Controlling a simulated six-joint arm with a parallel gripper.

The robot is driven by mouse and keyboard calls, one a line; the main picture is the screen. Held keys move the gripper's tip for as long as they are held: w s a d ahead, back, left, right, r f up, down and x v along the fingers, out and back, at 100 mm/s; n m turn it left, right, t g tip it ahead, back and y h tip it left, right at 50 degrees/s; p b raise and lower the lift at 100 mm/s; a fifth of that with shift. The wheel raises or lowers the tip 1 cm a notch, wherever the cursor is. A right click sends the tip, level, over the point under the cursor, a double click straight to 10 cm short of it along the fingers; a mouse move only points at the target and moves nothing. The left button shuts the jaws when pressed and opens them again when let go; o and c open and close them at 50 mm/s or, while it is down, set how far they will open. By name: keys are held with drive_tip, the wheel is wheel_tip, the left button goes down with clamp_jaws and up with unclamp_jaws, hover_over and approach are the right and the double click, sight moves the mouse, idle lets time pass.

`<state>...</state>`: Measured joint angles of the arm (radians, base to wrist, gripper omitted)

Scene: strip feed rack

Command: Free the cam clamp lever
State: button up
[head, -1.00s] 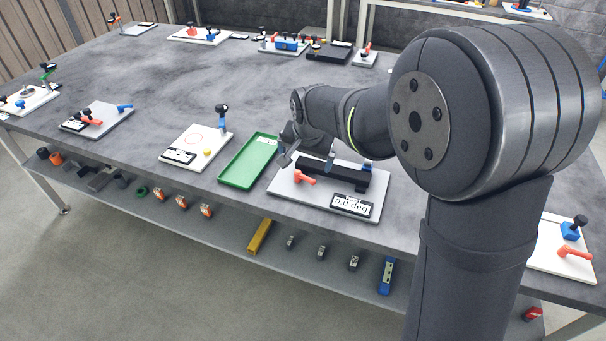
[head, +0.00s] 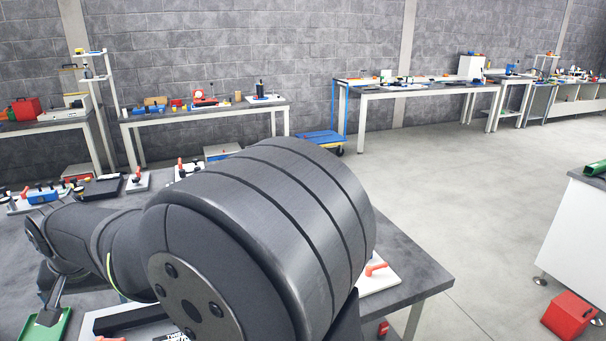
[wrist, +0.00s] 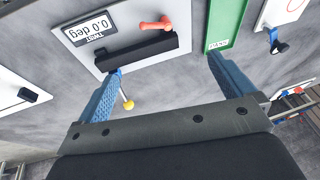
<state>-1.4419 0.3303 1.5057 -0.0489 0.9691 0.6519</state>
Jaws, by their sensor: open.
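In the wrist view a white plate (wrist: 190,18) carries a red lever (wrist: 155,25), a long black bar (wrist: 135,54) and a display (wrist: 88,27) reading 0.0 deg. A thin rod with a yellow knob (wrist: 128,104) shows near the bar's end, beside the left finger. I cannot tell which of the two levers belongs to the cam clamp. In the head view the black bar (head: 125,318) is partly hidden by my arm.
A green tray (wrist: 226,25) lies beside the plate. The head view also shows small fixtures (head: 45,195) farther back on the bench and benches along the wall.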

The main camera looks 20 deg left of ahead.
sight(113, 340)
drive_tip(key=c, duration=1.3)
drive_tip(key=shift+o, duration=0.2)
drive_tip(key=a+f+n+h, duration=0.1)
drive_tip(key=f+n, duration=0.3)
drive_tip(key=f, duration=0.1)
drive_tip(key=w+a+f+n, duration=0.1)
drive_tip(key=a+f+n, duration=0.1)
drive_tip(key=f+n, duration=0.3)
drive_tip(key=w+a+f+n+t+h, duration=0.1)
drive_tip(key=f+n, duration=0.3)
drive_tip(key=f, duration=0.3)
drive_tip(key=shift+a+f+n+h, duration=0.25)
drive_tip(key=shift+a+n+h, duration=0.05)
drive_tip(key=shift+a+n, duration=0.1)
clamp_jaws()
